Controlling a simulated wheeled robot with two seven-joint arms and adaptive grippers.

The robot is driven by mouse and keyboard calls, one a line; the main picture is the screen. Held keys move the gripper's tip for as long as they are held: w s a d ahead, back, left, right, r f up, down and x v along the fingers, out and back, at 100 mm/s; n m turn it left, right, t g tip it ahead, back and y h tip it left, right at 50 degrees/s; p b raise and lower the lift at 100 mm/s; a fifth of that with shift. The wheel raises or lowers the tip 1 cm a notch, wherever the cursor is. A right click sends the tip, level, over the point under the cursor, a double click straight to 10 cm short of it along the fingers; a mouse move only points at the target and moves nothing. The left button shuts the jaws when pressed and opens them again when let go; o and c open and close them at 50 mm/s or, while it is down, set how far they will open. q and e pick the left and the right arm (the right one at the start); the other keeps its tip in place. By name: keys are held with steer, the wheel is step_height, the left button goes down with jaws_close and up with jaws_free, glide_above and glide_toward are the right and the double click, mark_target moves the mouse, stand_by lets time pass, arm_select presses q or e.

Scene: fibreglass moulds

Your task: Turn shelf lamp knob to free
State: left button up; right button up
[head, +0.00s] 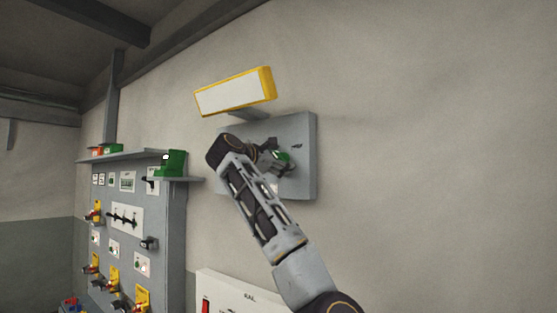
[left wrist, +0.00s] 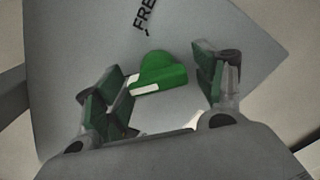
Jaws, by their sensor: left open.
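A green knob (left wrist: 158,72) with a white mark on its left end sits on a grey wall plate. The plate (head: 304,135) also shows in the head view. Dark lettering reading "FRE", cut off by the frame edge, is on the plate above the knob in the left wrist view. My left gripper (left wrist: 160,86) is open, with one green-padded finger on each side of the knob. The left finger looks close to the knob's white end; I cannot tell whether they touch. A gap shows on the right. In the head view my left gripper (head: 274,158) partly covers the knob. My right gripper is not in view.
A yellow-framed white panel (head: 232,93) juts out above the plate. A grey control board (head: 172,220) with several switches and yellow levers stands at left, with a shelf and green box (head: 174,163) on top. A white panel (head: 225,287) is below. The wall at right is bare.

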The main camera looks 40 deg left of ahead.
arm_select(q)
steer(key=c, duration=1)
steer(key=shift+c, duration=0.2)
steer(key=shift+f+m+b, duration=0.1)
steer(key=shift+m+b, duration=0.2)
steer(key=shift+m, duration=0.1)
steer(key=m+b, duration=0.1)
steer(key=m, duration=0.2)
steer(key=shift+a+b, duration=0.1)
steer(key=shift+b, duration=0.25)
steer(key=m+b, duration=0.1)
steer(key=m, duration=0.3)
steer(key=shift+m+b, duration=0.4)
steer(key=m, duration=0.2)
steer(key=m+b, duration=0.1)
steer(key=m, duration=0.1)
steer(key=shift+r+m, duration=0.2)
steer(key=shift+m, duration=0.1)
steer(key=m+b, duration=0.1)
steer(key=m, duration=0.3)
steer(key=shift+w+r+m, duration=0.1)
steer(key=shift+m, duration=0.3)
